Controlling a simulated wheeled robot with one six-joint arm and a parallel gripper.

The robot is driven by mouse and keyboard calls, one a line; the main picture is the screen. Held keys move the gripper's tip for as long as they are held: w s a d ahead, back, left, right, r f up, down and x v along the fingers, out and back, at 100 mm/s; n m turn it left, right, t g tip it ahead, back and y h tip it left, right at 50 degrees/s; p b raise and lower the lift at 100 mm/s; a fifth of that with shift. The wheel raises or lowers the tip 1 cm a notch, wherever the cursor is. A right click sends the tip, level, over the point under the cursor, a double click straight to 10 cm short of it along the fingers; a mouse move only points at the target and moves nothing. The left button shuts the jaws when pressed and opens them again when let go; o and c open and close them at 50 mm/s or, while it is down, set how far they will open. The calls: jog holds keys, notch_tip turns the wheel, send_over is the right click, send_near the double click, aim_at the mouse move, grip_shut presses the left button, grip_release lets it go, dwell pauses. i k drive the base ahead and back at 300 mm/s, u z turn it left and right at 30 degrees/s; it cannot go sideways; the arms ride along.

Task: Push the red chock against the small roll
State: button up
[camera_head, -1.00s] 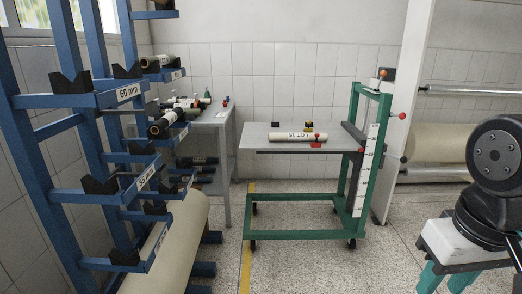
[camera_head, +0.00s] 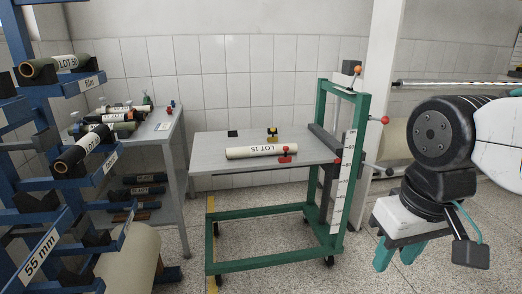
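The small roll (camera_head: 245,153), cream and labelled LOT 15, lies on the grey top of the green-framed cart. The red chock (camera_head: 285,160) is on the near side of the roll, close to its right end. A small red knob shows just above it. I cannot tell whether the chock touches the roll. My gripper (camera_head: 398,254) is at the right, in front of the cart and well away from the chock. Its two teal fingers point down, apart, with nothing seen between them. The fingertips are low in the picture.
A yellow and black block (camera_head: 272,133) and a black block (camera_head: 232,133) sit behind the roll. A blue rack (camera_head: 60,175) and a side table (camera_head: 165,130) are at the left.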

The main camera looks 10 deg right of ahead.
aim_at(285, 159)
jog(key=z, duration=0.55)
jog(key=i, duration=1.05)
jog(key=u, duration=0.55)
